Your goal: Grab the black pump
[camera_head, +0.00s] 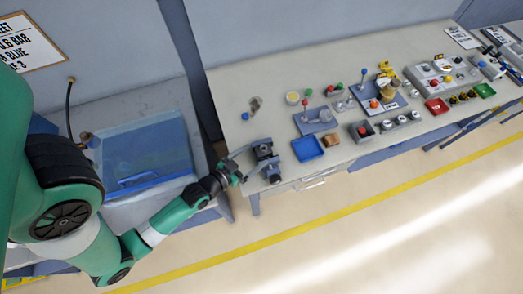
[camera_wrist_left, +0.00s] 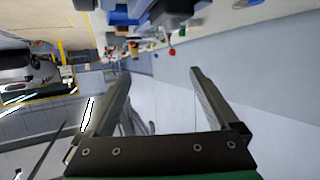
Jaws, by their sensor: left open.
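The black pump (camera_head: 267,163), a dark grey and black block-shaped body, stands at the near left end of the long workbench in the head view. My left gripper (camera_head: 250,163) is just left of it, with its fingers pointing toward it. In the left wrist view the fingers of my left gripper (camera_wrist_left: 158,75) are wide apart and nothing is between them. Dark and blue parts show at the top edge of that view, but I cannot tell whether they are the pump. My right gripper is not in view.
A blue tray (camera_head: 308,148) and a brown block (camera_head: 331,140) lie right of the pump. Several small fittings and blue-based fixtures fill the workbench (camera_head: 228,85) farther right. A translucent blue bin (camera_head: 150,152) sits on the left table. The bench's left end is mostly clear.

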